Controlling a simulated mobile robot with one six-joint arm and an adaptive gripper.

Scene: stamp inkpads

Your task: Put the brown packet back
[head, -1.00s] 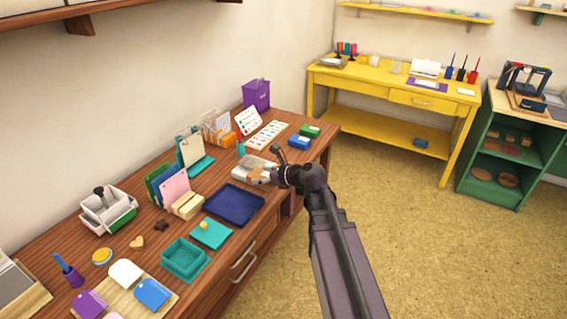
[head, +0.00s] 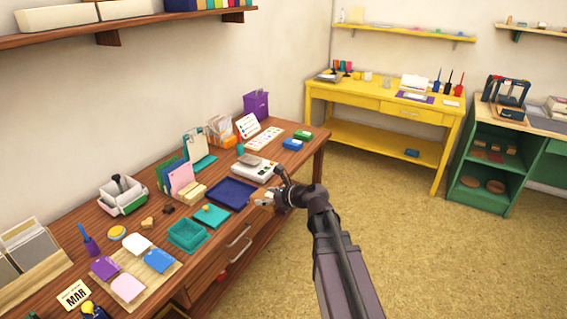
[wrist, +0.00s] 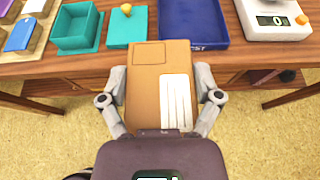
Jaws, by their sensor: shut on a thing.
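The brown packet (wrist: 146,95) is a flat tan box shape with a white lined label on its face, in the middle of the wrist view. My gripper (wrist: 160,78) is shut on it, one finger against each side edge. In the head view my gripper (head: 270,198) is just off the front edge of the brown desk, near the blue tray and scale; the packet is hard to make out there. In the wrist view the packet overlaps the desk's front edge and looks raised above the floor.
The blue tray (wrist: 192,22) has partly hidden lettering on its front. The white scale (wrist: 270,25) stands right of it, a teal lid (wrist: 126,30) and teal box (wrist: 77,28) left. Card holders crowd the desk's back. A yellow table (head: 400,102) stands beyond open floor (head: 420,240).

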